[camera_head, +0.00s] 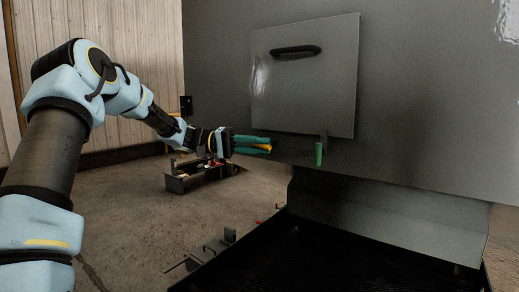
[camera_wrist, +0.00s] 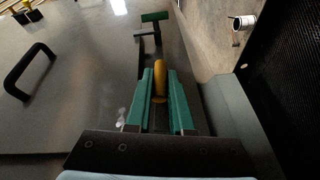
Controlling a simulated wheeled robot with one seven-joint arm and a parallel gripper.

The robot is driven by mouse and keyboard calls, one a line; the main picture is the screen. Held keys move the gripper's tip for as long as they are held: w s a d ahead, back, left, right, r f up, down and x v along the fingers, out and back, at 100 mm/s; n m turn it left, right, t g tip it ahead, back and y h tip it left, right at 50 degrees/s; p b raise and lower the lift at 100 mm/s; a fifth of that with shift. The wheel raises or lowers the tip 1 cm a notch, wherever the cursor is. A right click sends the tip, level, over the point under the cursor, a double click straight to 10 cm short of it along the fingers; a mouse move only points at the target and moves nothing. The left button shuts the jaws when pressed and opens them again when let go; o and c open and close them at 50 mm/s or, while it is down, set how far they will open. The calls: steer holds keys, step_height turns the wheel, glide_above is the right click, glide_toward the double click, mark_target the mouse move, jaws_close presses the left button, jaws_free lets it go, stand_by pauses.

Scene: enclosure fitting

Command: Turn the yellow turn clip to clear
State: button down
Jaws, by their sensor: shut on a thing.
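The yellow turn clip (camera_wrist: 161,78) sits between the green fingers of my gripper (camera_wrist: 160,104) in the wrist view. My gripper is shut on it. In the head view my gripper (camera_head: 262,145) reaches in from the left to the lower left edge of the grey panel (camera_head: 305,80), and only a bit of the yellow clip (camera_head: 264,148) shows at the fingertips. The fingers hide the clip's base. A green turn clip (camera_head: 319,154) hangs below the panel's lower right edge, and it also shows beyond my fingers in the wrist view (camera_wrist: 154,17).
The panel has a black handle (camera_head: 296,51), also in the wrist view (camera_wrist: 28,70). A dark open tray (camera_head: 290,255) lies below the enclosure wall (camera_head: 440,110). A low metal rack (camera_head: 195,180) with small parts stands on the floor behind my gripper.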

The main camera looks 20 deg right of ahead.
steer(key=shift+n+g+h, duration=0.3)
steer(key=shift+h, duration=0.1)
stand_by(0.3)
steer(key=c, duration=0.8)
jaws_free()
steer(key=b+v, duration=0.2)
steer(key=v, duration=0.9)
steer(key=shift+s+f, duration=0.1)
steer(key=shift+f, duration=0.05)
